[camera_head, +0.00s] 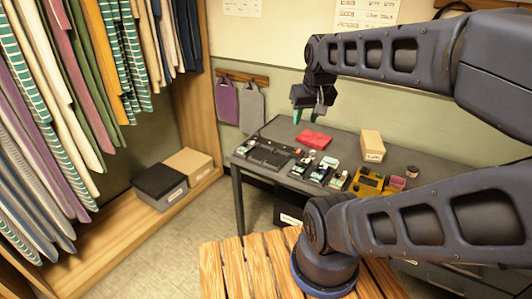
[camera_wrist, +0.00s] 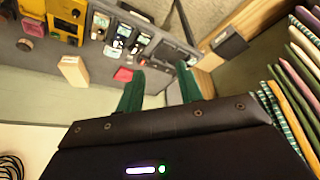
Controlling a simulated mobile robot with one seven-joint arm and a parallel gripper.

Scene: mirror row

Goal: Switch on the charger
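My gripper (camera_head: 308,114) hangs in the air above the back left of the grey table, its green fingers apart and nothing between them. In the wrist view its fingers (camera_wrist: 160,88) are also spread and empty. Which thing is the charger I cannot tell for sure. A black tray-like unit (camera_head: 268,154) lies at the table's left end. Several small devices with pale screens (camera_head: 320,173) stand right of it, also in the wrist view (camera_wrist: 122,32). A yellow unit (camera_head: 368,182) with dark knobs sits further right. No switch can be made out.
A red folded cloth (camera_head: 313,138) and a tan box (camera_head: 372,146) lie towards the back of the grey table (camera_head: 345,147). A slatted wooden surface (camera_head: 240,267) is in front. Hanging clothes and boxes (camera_head: 187,163) fill the left.

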